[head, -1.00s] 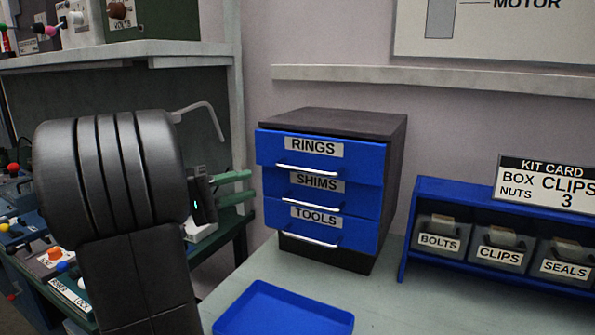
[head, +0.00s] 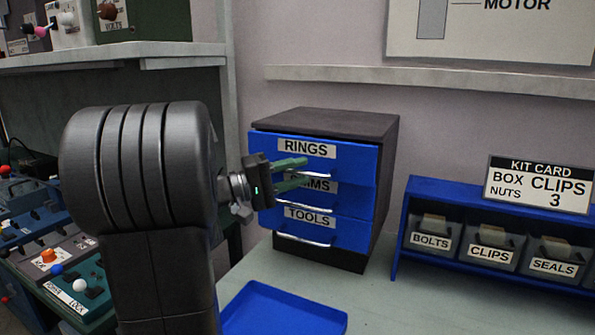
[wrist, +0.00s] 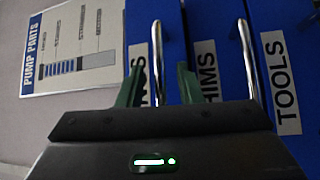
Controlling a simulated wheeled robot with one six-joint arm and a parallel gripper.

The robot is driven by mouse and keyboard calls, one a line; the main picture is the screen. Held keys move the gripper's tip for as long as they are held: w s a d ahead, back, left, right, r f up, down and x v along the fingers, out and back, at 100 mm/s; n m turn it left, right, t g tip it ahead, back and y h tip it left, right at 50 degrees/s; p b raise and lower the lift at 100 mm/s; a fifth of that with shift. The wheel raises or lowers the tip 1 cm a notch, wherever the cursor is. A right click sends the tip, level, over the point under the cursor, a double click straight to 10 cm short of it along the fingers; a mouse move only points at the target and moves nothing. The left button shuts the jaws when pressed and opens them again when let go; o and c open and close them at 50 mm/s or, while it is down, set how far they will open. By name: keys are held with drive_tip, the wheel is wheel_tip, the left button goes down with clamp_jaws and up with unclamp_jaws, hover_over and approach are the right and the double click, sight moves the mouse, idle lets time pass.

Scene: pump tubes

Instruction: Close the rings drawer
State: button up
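The rings drawer (head: 355,162) is the top blue drawer of a dark cabinet, with a RINGS label and a silver bar handle (head: 318,174). Its front stands slightly farther out than the drawers below. My gripper (head: 305,172) is in front of its left half, green fingers apart and pointing at it, partly hiding the SHIMS label. I cannot tell whether the fingers touch anything.
The shims drawer (head: 355,200) and tools drawer (head: 350,235) are below. A blue tray (head: 285,290) lies on the bench in front. A blue rack (head: 402,225) with labelled bins stands at the right, a kit card (head: 540,183) above it. Switch panels are at the left.

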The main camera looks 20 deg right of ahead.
sight(313, 165)
drive_tip(key=shift+d, duration=0.3)
drive_tip(key=shift+c, duration=0.3)
clamp_jaws()
drive_tip(key=shift+w+d+b, duration=0.65)
drive_tip(key=shift+w+d, duration=0.25)
drive_tip(key=shift+d, duration=0.15)
drive_tip(key=shift+a+r, duration=0.1)
drive_tip(key=shift+r, duration=0.05)
drive_tip(key=shift+c, duration=1.8)
unclamp_jaws()
drive_tip(key=o, duration=0.4)
drive_tip(key=shift+w, duration=0.1)
